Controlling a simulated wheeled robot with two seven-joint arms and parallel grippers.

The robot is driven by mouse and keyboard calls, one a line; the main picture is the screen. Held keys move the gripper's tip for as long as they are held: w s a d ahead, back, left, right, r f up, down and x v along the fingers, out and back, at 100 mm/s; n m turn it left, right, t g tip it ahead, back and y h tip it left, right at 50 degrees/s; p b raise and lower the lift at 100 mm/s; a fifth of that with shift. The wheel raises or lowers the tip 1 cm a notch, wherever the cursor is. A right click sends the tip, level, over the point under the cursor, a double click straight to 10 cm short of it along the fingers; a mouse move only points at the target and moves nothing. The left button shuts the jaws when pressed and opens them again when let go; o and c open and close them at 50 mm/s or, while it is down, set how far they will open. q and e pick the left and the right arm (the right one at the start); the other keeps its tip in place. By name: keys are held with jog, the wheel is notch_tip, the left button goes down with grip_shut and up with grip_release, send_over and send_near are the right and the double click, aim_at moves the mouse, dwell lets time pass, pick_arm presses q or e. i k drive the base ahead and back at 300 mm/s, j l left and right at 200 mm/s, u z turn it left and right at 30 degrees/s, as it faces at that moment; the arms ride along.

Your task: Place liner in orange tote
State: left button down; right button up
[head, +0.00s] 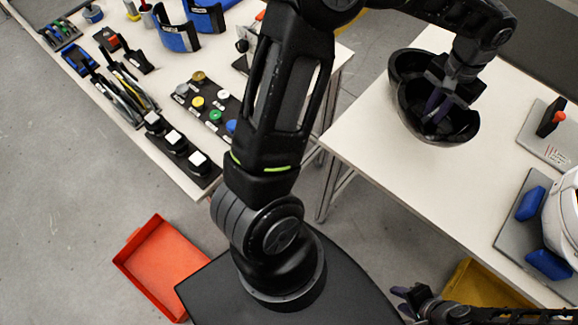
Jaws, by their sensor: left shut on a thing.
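The orange tote (124,263) lies open and empty on the floor at lower left, partly hidden by my base. Two dark bowl-shaped pieces sit close together on the right table: one behind (401,63) and one in front (467,133). I take the front one for the liner, but the two look much alike. My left gripper (435,107) reaches down into the front bowl and is shut on it; the exact grip point is too dark to tell. My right gripper (401,300) is at the bottom right, empty, its fingers apart, away from the bowls.
A yellow tote (468,283) stands below the right table (390,160). A white helmet (562,228), blue pads (530,203) and a grey plate with a red-topped part (540,140) are on the right. The left table (165,100) holds tools, knobs and blue bands. Floor near the tote is clear.

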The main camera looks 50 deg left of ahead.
aim_at(164, 270)
jog(key=k+u, duration=0.15)
jog(key=u, duration=0.25)
jog(key=k+j+u, duration=0.1)
jog(key=u, duration=0.35)
jog(key=k+j+u, duration=0.1)
jog(key=u, duration=0.3)
jog(key=k+j+u, duration=0.1)
jog(key=u, duration=0.3)
jog(key=j+u, duration=0.3)
jog(key=u, duration=0.15)
jog(key=k, duration=0.05)
